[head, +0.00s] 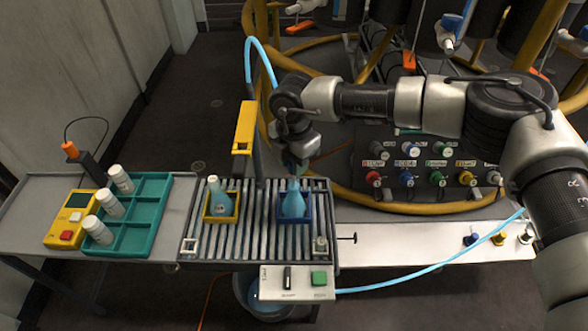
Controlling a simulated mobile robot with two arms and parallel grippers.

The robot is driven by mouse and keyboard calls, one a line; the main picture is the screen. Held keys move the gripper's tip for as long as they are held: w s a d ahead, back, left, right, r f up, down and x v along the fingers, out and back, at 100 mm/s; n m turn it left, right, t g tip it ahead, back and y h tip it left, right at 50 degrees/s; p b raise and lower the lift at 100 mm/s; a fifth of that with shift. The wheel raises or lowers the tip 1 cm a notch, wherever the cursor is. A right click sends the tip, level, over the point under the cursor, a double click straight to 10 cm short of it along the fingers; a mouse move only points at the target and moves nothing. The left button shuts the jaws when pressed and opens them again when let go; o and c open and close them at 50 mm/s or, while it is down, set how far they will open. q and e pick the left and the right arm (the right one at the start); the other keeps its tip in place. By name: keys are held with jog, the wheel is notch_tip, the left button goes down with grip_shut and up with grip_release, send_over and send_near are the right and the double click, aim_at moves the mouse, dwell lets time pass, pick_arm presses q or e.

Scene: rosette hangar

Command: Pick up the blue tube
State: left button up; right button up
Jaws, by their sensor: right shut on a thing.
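A pale blue flask-shaped tube (293,203) stands upright in a blue square holder (295,221) on the roller conveyor. My right gripper (297,168) points down at the top of this tube and is shut at its neck; the fingertips are dark and small, so the contact is hard to make out. My left gripper is not in view.
A yellow-headed post (243,128) stands behind the conveyor (255,240), close to my right gripper. A light blue hose (258,48) arches behind it. A teal tray (148,200) with white bottles is at left. A connector panel (425,165) is at right.

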pick_arm(q)
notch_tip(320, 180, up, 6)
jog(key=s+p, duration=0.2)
jog(key=p, duration=0.4)
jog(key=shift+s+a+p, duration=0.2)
jog(key=shift+p, duration=0.2)
pick_arm(e)
notch_tip(320, 180, up, 27)
dwell(1.0)
